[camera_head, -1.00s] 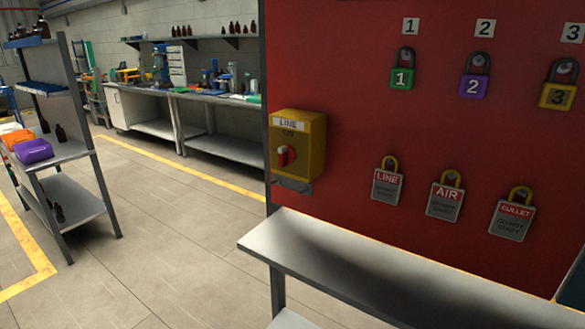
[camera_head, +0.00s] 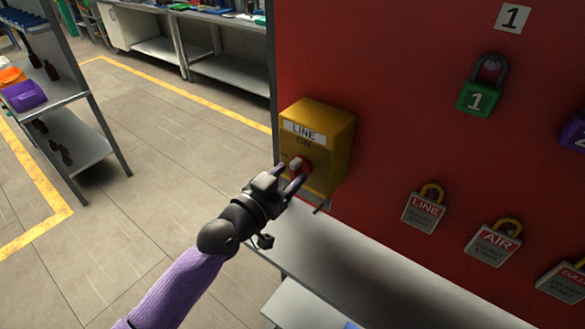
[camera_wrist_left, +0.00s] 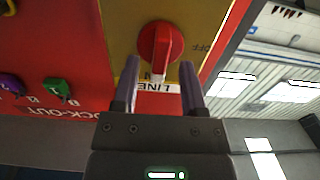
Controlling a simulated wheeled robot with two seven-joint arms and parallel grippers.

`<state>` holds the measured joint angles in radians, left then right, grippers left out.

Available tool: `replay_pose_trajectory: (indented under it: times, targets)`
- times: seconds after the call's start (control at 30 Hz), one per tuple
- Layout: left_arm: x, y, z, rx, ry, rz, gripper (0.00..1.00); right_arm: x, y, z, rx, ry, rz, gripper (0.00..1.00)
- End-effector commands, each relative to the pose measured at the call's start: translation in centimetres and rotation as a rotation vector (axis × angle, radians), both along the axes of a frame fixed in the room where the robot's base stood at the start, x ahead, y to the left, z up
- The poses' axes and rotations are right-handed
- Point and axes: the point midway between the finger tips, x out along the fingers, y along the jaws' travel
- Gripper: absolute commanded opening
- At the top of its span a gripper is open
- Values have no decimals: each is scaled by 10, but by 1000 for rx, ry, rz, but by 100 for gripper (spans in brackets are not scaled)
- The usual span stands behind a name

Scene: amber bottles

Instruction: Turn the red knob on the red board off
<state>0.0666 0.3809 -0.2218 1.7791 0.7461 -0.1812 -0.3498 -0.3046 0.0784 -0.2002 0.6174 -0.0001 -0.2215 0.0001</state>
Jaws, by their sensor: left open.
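The red knob (camera_head: 299,166) sits on the front of a yellow box labelled LINE (camera_head: 322,125), with ON printed above the knob. The box is fixed to the red board (camera_head: 400,60) near its left edge. My left gripper (camera_head: 292,180) is open at the front of the box, its fingers reaching toward the knob and partly covering it. In the left wrist view the knob (camera_wrist_left: 160,50) lies ahead of and between the two open fingers (camera_wrist_left: 160,72), with OFF printed to its right. I cannot tell whether the fingers touch it. My right gripper is not in view.
A green padlock (camera_head: 480,88) hangs on the board beside the box, and tags marked LINE (camera_head: 424,208) and AIR (camera_head: 492,243) hang lower. A grey shelf (camera_head: 345,270) juts out below the board. The floor (camera_head: 170,150) to the left is clear up to a rack of bottles.

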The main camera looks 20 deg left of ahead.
Motion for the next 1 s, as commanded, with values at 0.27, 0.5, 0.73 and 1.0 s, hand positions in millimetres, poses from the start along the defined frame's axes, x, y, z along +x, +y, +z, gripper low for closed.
replay_pose_trajectory:
  times: [0.27, 0.5, 0.73, 1.0]
  targets:
    - [14, -5, 0, 0, 1, -1, 54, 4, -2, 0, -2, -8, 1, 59]
    - [13, -5, 0, 0, 1, 0, 37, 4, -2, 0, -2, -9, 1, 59]
    - [13, -5, 0, 0, 1, 0, 0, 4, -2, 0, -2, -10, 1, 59]
    - [13, -5, 0, -3, 2, 0, 0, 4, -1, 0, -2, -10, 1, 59]
